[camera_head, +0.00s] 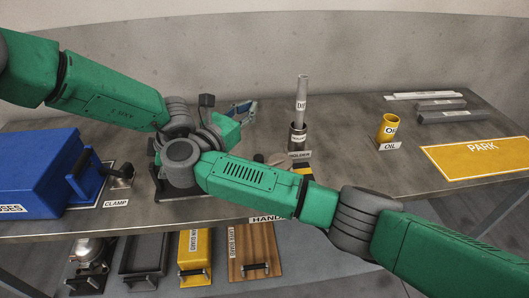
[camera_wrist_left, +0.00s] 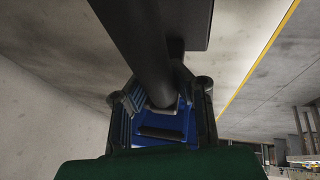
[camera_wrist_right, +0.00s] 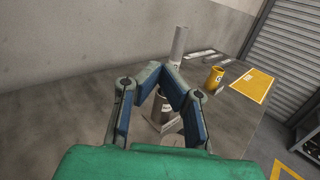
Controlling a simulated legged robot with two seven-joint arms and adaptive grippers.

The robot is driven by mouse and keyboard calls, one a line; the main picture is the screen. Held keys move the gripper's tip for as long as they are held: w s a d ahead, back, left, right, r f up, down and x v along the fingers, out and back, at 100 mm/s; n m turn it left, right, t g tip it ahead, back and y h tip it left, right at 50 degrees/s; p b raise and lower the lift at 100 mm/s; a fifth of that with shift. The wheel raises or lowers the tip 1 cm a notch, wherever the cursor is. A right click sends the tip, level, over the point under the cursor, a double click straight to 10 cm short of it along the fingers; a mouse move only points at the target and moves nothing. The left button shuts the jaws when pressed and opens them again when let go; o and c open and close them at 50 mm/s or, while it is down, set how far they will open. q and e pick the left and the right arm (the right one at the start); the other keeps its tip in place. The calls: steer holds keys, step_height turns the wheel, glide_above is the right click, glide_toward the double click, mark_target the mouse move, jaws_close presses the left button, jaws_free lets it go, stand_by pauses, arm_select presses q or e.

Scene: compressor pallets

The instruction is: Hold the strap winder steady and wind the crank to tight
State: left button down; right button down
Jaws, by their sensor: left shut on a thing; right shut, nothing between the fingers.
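The strap winder is mostly hidden behind my crossed arms in the head view; a dark base (camera_head: 163,192), apparently its own, shows below them, right of the clamp. My left gripper is covered by the arms in that view. In the left wrist view my left gripper (camera_wrist_left: 160,98) is closed around a dark round bar (camera_wrist_left: 143,50), apparently part of the winder. My right gripper (camera_head: 245,106) is shut and empty above the table, left of the holder; its fingertips also meet in the right wrist view (camera_wrist_right: 165,72). I cannot make out the crank.
A blue case (camera_head: 38,168) and the clamp (camera_head: 121,176) stand left. The holder (camera_head: 298,135) with an upright grey tube (camera_head: 302,92), the yellow oil can (camera_head: 388,128) and the yellow park area (camera_head: 480,157) lie right. Several handled items sit on the lower shelf.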

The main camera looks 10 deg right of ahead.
steer(key=w+a+r+n+t+y, duration=0.4)
steer(key=r+n+t+y, duration=0.25)
steer(key=n+y, duration=0.3)
steer(key=n+g+y, duration=0.8)
glide_above(268, 166)
steer(key=s, duration=0.1)
step_height(268, 166, down, 8)
steer(key=s+d+f+m+g, duration=0.1)
steer(key=s+d+f+g, duration=0.2)
steer(key=s, duration=0.2)
steer(key=s+d+f+m+g, duration=0.1)
steer(key=s+d+f+g, duration=0.15)
steer(key=s, duration=0.35)
steer(key=shift+n, duration=0.25)
steer(key=w+a+f, duration=0.2)
steer(key=w, duration=0.1)
steer(key=w+a+f, duration=0.2)
steer(key=w, duration=0.1)
steer(key=w+a+f, duration=0.1)
steer(key=w+f, duration=0.1)
steer(key=w, duration=0.1)
steer(key=shift+a+f, duration=0.2)
steer(key=shift+a, duration=0.2)
steer(key=shift+a+t, duration=0.15)
steer(key=shift+t, duration=0.15)
